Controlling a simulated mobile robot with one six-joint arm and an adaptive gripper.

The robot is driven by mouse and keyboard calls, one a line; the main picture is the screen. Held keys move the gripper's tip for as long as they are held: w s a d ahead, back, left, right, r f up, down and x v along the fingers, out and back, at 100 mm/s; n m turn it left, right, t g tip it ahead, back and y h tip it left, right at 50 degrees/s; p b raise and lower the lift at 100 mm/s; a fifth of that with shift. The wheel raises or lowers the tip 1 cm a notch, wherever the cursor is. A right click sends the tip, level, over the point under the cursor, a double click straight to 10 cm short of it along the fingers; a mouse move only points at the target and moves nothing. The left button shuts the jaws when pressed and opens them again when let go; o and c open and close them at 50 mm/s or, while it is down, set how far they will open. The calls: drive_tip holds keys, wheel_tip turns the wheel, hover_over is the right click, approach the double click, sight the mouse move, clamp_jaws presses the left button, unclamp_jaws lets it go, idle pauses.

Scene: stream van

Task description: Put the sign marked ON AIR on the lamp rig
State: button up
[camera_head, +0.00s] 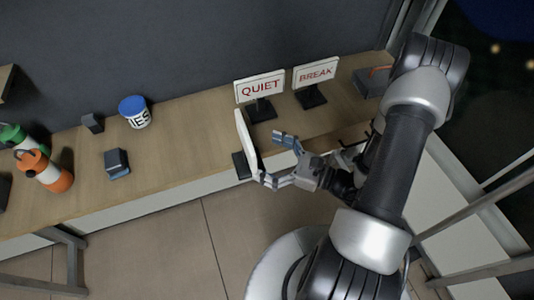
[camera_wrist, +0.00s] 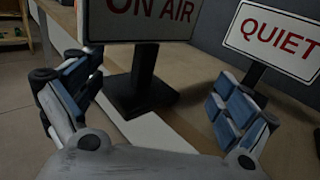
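The ON AIR sign (camera_wrist: 150,22) is a white board with dark red letters on a dark stem and base, its top cut off in the wrist view. In the head view the ON AIR sign (camera_head: 245,138) stands nearly edge-on at the table's front edge. My gripper (camera_wrist: 160,75) is open, with one finger on each side of the sign's stem in the wrist view and the stem beyond them. In the head view my gripper (camera_head: 272,159) is just right of the sign, apparently not holding it. I cannot identify the lamp rig in either view.
The QUIET sign (camera_head: 260,87) and BREAK sign (camera_head: 316,73) stand behind on the wooden table (camera_head: 190,150). A blue-lidded tub (camera_head: 135,112), small dark blocks and orange (camera_head: 48,172) and green bottles are left. A grey box (camera_head: 371,83) is at right, partly behind my arm.

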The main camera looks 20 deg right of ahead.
clamp_jaws()
idle(1.1)
idle(0.5)
